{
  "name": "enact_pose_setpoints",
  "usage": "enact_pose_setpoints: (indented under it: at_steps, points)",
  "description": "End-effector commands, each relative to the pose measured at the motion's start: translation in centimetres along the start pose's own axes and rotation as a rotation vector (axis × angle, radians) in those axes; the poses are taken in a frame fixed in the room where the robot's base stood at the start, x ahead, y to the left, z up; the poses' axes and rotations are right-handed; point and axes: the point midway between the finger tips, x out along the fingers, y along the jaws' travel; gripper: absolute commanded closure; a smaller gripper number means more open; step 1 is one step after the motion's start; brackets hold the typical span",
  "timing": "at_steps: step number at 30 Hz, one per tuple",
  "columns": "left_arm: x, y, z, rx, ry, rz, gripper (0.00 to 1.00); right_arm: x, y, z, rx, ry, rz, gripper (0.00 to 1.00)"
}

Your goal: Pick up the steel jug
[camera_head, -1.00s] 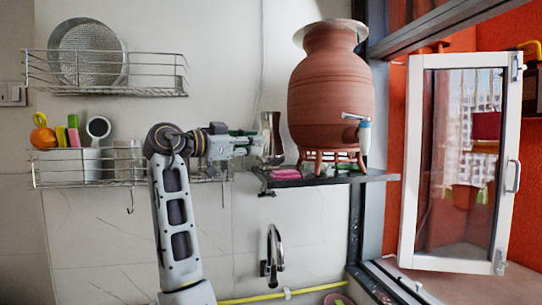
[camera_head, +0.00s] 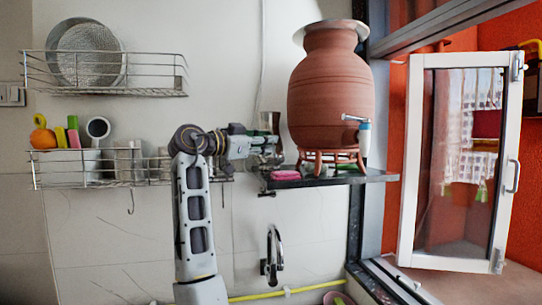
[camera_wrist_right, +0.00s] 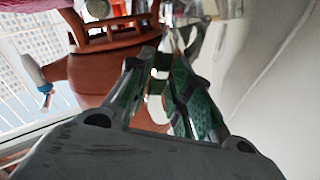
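The steel jug (camera_head: 269,122) stands at the left end of a dark shelf, left of the clay pot. My right gripper (camera_head: 268,146) is in front of it and hides much of its middle and lower part. In the right wrist view, shiny metal of the jug (camera_wrist_right: 205,10) shows at the top, just past the green-padded fingers of my right gripper (camera_wrist_right: 164,52). A narrow gap with shiny reflections shows between the fingers. I cannot tell whether they grip part of the jug. My left gripper is not in view.
The big clay pot (camera_head: 330,90) with a tap stands close right of the jug on the dark shelf (camera_head: 350,180). A pink cloth (camera_head: 285,176) lies below the jug. Wire racks (camera_head: 90,168) hang at left; a faucet (camera_head: 272,252) is below. A white-framed window (camera_head: 408,170) is at right.

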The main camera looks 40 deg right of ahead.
Motion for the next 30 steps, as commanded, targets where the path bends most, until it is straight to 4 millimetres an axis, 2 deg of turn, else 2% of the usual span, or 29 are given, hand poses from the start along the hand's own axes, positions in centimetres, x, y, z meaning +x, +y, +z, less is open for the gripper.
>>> enact_pose_setpoints:
  at_steps: [2,6,7,23,30]
  points:
    - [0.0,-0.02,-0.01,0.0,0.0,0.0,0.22,0.03,0.0,0.02,0.0,0.0,0.0,0.8]
    - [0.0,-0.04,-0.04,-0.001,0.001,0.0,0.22,0.04,0.0,0.02,0.0,0.0,0.0,0.98]
    - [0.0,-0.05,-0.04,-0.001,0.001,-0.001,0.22,0.04,0.0,0.02,0.0,0.0,0.0,1.0]
    - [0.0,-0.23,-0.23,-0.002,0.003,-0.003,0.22,0.0,-0.03,-0.14,0.001,0.001,0.0,1.0]
    - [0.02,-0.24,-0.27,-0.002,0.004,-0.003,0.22,-0.01,-0.36,-0.87,0.002,0.002,0.0,1.0]
